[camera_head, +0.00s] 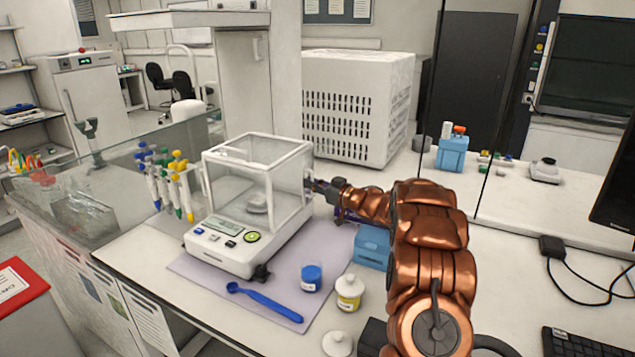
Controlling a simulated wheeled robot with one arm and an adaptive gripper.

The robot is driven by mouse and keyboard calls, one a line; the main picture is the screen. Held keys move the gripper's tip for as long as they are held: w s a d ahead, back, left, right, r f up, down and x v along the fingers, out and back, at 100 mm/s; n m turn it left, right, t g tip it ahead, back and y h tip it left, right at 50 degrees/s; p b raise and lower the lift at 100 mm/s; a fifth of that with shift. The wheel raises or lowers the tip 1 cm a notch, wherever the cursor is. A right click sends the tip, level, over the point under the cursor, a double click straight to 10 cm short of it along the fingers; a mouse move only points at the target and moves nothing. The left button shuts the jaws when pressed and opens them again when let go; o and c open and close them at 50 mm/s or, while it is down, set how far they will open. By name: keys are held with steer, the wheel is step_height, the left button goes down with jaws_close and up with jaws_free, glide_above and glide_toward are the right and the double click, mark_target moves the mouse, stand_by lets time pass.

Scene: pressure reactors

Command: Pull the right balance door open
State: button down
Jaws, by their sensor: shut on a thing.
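The balance (228,235) is white with a clear glass draft shield, and it stands on a pale mat. Its right balance door (288,190) is on the side facing my arm. My gripper (314,186) is at the rear part of that side, shut on the right door at its edge or handle. The fingertips are small and dark here, so the exact contact is hard to see. I cannot tell from this view how far the door stands open. A round weighing pan shows through the glass.
On the lavender mat (210,272) are a blue spatula (265,301) and a blue-capped jar (311,278). A yellow-labelled jar (349,292) and a blue box (371,246) stand close to my arm. Pipettes (170,185) are at the left. A large white perforated housing (357,105) stands behind.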

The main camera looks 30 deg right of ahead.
mark_target(303, 150)
steer(key=shift+d, duration=0.1)
steer(key=c, duration=1.2)
jaws_free()
steer(key=shift+c, duration=0.2)
step_height(303, 150, up, 10)
